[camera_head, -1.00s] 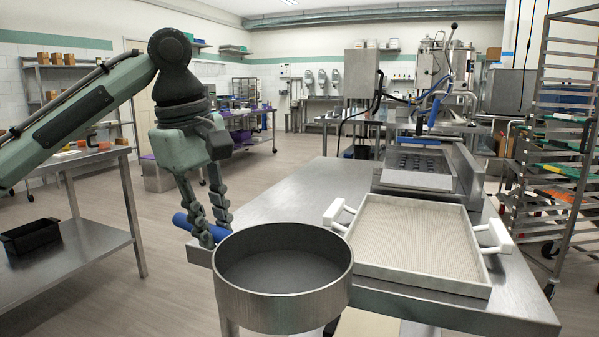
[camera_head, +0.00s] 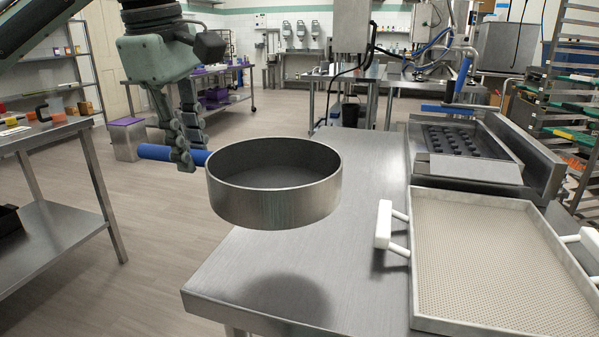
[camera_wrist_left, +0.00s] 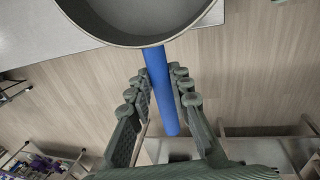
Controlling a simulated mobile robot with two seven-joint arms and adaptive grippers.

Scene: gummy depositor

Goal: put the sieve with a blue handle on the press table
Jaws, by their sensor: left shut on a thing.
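The sieve (camera_head: 275,205) is a round steel pan with a blue handle (camera_head: 155,152) and is roughly level. My left gripper (camera_head: 187,160) is shut on the blue handle and holds the sieve above the left part of the steel press table (camera_head: 345,225). A shadow lies on the table below it, with a gap between. In the left wrist view the blue handle (camera_wrist_left: 162,92) runs between the fingers, and part of the sieve's rim (camera_wrist_left: 140,40) shows at the top. My right gripper is not in view.
A white-handled tray with a perforated bottom (camera_head: 480,325) lies at the table's right front. Behind it stands a press with a dark mould plate (camera_head: 470,165). The table's middle is bare. A rack (camera_head: 575,130) stands at the right, and another steel table (camera_head: 60,130) at the left.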

